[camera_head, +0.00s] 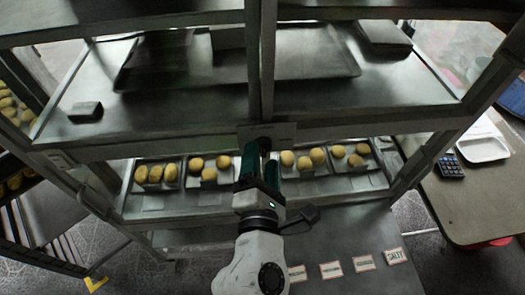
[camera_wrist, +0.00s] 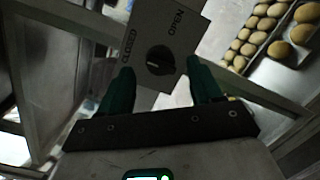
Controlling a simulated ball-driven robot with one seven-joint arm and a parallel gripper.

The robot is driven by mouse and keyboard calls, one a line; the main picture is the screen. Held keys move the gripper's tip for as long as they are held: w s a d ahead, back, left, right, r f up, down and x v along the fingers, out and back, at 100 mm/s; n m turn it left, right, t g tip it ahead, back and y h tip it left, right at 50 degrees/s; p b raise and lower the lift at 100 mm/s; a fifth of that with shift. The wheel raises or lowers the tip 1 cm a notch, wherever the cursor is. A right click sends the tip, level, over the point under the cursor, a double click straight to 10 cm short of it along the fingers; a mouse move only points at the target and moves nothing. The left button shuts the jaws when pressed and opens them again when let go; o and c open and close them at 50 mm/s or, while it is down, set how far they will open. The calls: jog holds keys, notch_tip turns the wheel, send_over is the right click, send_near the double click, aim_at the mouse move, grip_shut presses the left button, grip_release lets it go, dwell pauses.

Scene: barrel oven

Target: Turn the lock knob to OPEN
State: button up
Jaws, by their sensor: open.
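The lock knob (camera_wrist: 158,60) is a round black knob on a grey plate (camera_wrist: 148,22) in the wrist view. The plate carries the words CLOSED on the left and OPEN on the upper right. A pale mark on the knob lies toward its left side, the side of CLOSED. My gripper (camera_wrist: 162,74) is open, with one green finger on each side of the knob. I cannot tell whether either finger touches it. In the head view my gripper (camera_head: 261,158) is in front of the plate (camera_head: 267,131) at the central post, and the knob is hidden there.
Metal shelves (camera_head: 190,110) fill the view behind my gripper. Several small trays of round buns (camera_head: 156,174) sit on the lower shelf. A table (camera_head: 470,200) with a calculator (camera_head: 449,167) and a white tray (camera_head: 483,149) stands at the right. Label cards (camera_head: 363,264) lie at the front.

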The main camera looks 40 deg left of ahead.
jog(key=shift+x, duration=1.05)
jog(key=c, duration=1)
